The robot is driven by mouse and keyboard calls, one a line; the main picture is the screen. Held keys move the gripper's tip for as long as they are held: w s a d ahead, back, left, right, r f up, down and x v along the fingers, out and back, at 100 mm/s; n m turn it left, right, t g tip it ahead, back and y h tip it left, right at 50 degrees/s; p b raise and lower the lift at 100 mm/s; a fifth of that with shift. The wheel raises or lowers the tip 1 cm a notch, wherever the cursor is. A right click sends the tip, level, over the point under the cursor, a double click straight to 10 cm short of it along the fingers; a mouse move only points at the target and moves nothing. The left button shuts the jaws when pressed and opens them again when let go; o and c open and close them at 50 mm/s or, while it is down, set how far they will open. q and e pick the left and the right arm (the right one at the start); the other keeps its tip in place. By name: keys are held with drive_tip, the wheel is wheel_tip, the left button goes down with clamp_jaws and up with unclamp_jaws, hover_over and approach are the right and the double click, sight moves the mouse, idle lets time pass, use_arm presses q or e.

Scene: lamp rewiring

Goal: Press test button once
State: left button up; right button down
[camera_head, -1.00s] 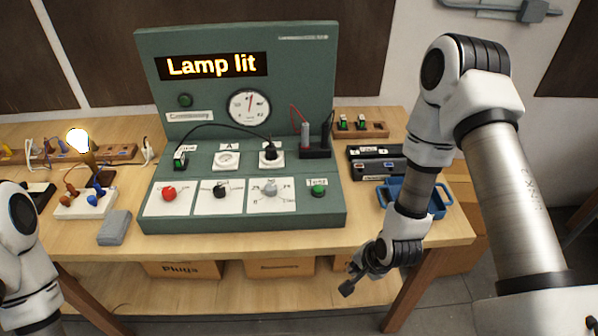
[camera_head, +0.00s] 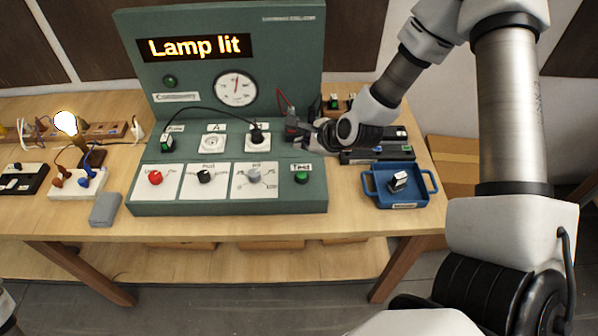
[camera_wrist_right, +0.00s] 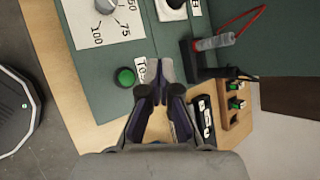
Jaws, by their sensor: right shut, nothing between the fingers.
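The green test button (camera_head: 302,177) sits at the front right of the green panel (camera_head: 230,208), under a "Test" label. It also shows in the right wrist view (camera_wrist_right: 125,76), just left of my fingertips. My right gripper (camera_head: 293,131) is shut and empty, over the right side of the panel, behind the button in the head view and apart from it. Its closed fingertips show in the right wrist view (camera_wrist_right: 158,71), partly covering the label. The display (camera_head: 195,47) reads "Lamp lit" and the bulb (camera_head: 66,123) glows.
A red knob (camera_head: 155,177), a black knob (camera_head: 204,177) and a grey knob (camera_head: 254,176) stand left of the button. A black holder (camera_wrist_right: 200,66) with a grey probe and red wire is close to my right gripper. A blue tray (camera_head: 408,196) lies to the right.

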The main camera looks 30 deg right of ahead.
sight(303, 176)
drive_tip(key=shift+f, duration=0.1)
wheel_tip(303, 176, down, 8)
drive_tip(key=b, duration=0.6)
drive_tip(key=shift+d+f+b, duration=0.1)
drive_tip(key=shift+f+b, duration=0.1)
drive_tip(key=shift+b, duration=0.2)
drive_tip(key=shift+f, duration=0.2)
idle(0.6)
drive_tip(key=shift+f+b, duration=0.4)
drive_tip(key=shift+b, duration=0.45)
drive_tip(key=shift+f+b, duration=0.4)
drive_tip(key=shift+b, duration=0.1)
idle(0.5)
drive_tip(key=shift+r+p, duration=0.5)
drive_tip(key=shift+r, duration=0.35)
drive_tip(key=shift+r, duration=0.1)
